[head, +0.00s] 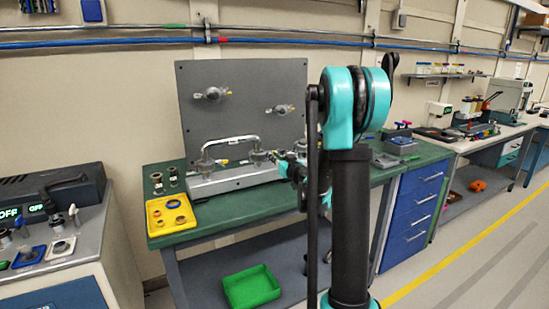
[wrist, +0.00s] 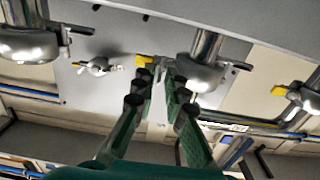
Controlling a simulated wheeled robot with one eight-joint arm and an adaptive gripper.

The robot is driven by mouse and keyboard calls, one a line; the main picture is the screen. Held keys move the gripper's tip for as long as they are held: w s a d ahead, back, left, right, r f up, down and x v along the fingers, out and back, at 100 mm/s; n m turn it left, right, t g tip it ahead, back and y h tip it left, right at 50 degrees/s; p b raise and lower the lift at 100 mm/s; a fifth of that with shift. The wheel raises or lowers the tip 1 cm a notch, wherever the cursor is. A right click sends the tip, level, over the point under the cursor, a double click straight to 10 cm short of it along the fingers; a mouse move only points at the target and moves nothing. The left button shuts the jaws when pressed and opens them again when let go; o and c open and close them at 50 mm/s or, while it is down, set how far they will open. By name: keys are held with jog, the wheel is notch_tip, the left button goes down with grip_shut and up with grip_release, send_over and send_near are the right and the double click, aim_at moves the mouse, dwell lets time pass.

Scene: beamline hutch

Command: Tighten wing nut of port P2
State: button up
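In the wrist view my gripper (wrist: 161,82) has its two dark green fingers apart. A thin pale grey piece shows between the fingertips, beside a steel pipe clamp (wrist: 203,72); I cannot tell whether the fingers touch it. A yellow tag (wrist: 144,60) is just left of the fingertips. Another clamp (wrist: 28,45) is at the far left. In the head view a bent steel pipe (head: 230,139) joins clamps on a grey block (head: 235,180). No P2 label is readable.
A grey upright panel (head: 243,75) with small valve fittings (head: 212,94) stands behind the block. A yellow tray (head: 170,216) with rings is on the green bench (head: 235,213) at left. A green bin (head: 250,287) sits below. Open floor is at right.

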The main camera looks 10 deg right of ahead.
jog(key=shift+w, duration=0.2)
grip_shut()
jog(key=shift+m, duration=0.4)
jog(key=m, duration=2.3)
jog(key=shift+d+f+m, duration=0.15)
jog(key=shift+f+m, duration=0.15)
jog(key=shift+m, duration=0.1)
